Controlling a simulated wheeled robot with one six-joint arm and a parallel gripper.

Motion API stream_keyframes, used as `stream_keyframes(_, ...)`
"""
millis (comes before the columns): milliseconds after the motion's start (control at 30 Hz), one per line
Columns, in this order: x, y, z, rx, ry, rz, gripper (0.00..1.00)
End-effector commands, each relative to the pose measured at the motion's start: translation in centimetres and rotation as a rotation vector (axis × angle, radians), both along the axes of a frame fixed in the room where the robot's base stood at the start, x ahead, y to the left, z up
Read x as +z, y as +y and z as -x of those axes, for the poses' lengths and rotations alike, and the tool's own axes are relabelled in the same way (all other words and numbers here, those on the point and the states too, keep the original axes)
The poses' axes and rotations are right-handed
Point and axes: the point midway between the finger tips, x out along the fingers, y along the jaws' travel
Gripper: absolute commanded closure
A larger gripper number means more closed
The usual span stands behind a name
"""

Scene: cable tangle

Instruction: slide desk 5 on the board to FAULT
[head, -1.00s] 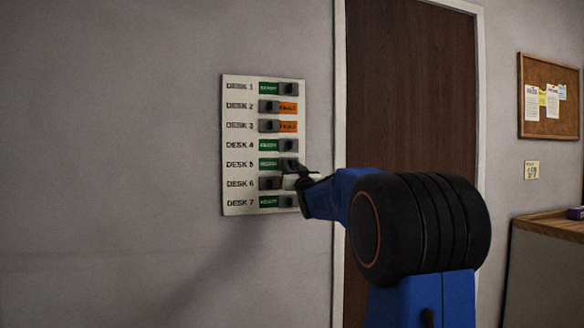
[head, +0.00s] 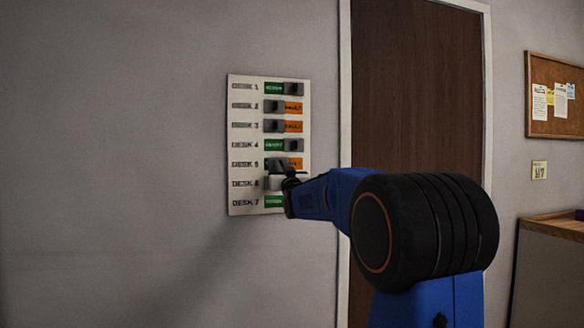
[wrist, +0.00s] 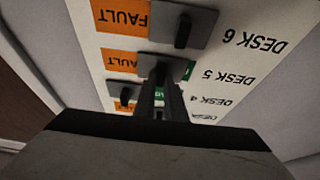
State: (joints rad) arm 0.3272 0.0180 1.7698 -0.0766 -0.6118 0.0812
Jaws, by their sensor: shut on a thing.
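The white board (head: 245,120) on the wall has a row of sliders, one per desk. The desk 5 slider (head: 280,163) sits between its two ends, with orange showing at its right and some green at its left. In the wrist view, which is upside down, the desk 5 slider (wrist: 150,64) has orange FAULT on one side and a strip of green on the other. My gripper (head: 289,174) is shut on the slider's knob; it also shows in the wrist view (wrist: 160,88). My gripper partly hides the desk 6 row in the head view.
The desk 6 slider (wrist: 190,30) is close beside my fingers, with orange FAULT showing. The desk 4 slider (head: 293,145) is just above, with green showing. A brown door (head: 415,90) is right of the board. Wall left of the board is clear.

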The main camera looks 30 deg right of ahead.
Motion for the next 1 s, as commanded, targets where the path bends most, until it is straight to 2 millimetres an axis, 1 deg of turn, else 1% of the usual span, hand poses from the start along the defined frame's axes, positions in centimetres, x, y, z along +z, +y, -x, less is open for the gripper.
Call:
stream_keyframes(33,0.1,0.8,-0.2,0.003,-0.002,0.000,1.00)
stream_keyframes(133,0.1,1.6,-0.4,0.002,-0.001,0.000,1.00)
stream_keyframes(500,0.1,1.9,-0.5,0.001,-0.001,0.002,1.00)
stream_keyframes(533,0.1,1.9,-0.5,0.001,-0.001,0.002,0.87)
stream_keyframes(567,0.1,1.9,-0.5,0.001,-0.001,0.002,0.80)
stream_keyframes(600,0.0,1.9,-0.5,0.001,0.000,0.001,0.71)
stream_keyframes(900,0.0,1.9,-0.5,0.000,0.000,0.001,0.70)
stream_keyframes(1000,-0.2,2.0,-0.1,0.000,0.001,0.000,0.70)
